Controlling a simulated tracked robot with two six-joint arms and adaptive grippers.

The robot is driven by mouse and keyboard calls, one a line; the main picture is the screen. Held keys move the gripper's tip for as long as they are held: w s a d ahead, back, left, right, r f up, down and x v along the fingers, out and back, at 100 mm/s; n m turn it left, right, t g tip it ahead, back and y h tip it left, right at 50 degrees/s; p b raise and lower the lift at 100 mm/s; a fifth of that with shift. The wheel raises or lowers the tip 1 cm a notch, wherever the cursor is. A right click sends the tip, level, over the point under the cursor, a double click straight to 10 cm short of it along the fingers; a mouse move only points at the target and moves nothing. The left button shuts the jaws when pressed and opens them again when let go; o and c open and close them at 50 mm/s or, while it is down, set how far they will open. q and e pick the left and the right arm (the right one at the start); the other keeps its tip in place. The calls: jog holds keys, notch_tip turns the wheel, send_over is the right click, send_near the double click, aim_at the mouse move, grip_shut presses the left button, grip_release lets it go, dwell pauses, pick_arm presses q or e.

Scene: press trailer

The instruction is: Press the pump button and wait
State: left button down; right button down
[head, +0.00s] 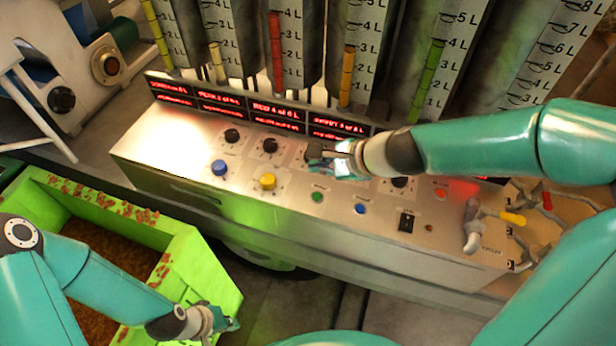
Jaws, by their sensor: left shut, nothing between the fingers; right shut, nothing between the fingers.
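The control panel (190,160) is a metal box with a sloped top. On it are a large blue button (219,167), a yellow button (267,181), a small green button (318,196) and a small blue button (360,208). I cannot read which one is the pump button. My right gripper (322,154) is shut and empty over the middle of the panel, behind the green button. It hides part of the panel there; whether it touches the surface I cannot tell. My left gripper (232,322) is shut and empty at the lower left, by the green bin's rim.
Red-lit displays (275,112) line the panel's back edge. Level tubes marked in litres, including a red one (276,50), stand behind. Black knobs (270,145), a black switch (406,221) and a lever with a yellow end (512,218) are on the panel. A green bin (205,275) holds brown material.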

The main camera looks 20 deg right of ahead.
aim_at(319, 198)
jog(key=shift+s+d+r, duration=0.1)
jog(key=shift+d+r, duration=0.05)
jog(key=shift+r, duration=0.2)
jog(key=shift+f, duration=0.1)
notch_tip(319, 198, down, 9)
jog(key=b, duration=0.8)
jog(key=shift+b, duration=0.35)
dwell(0.8)
jog(key=shift+f+b, duration=0.15)
jog(key=shift+b, duration=0.2)
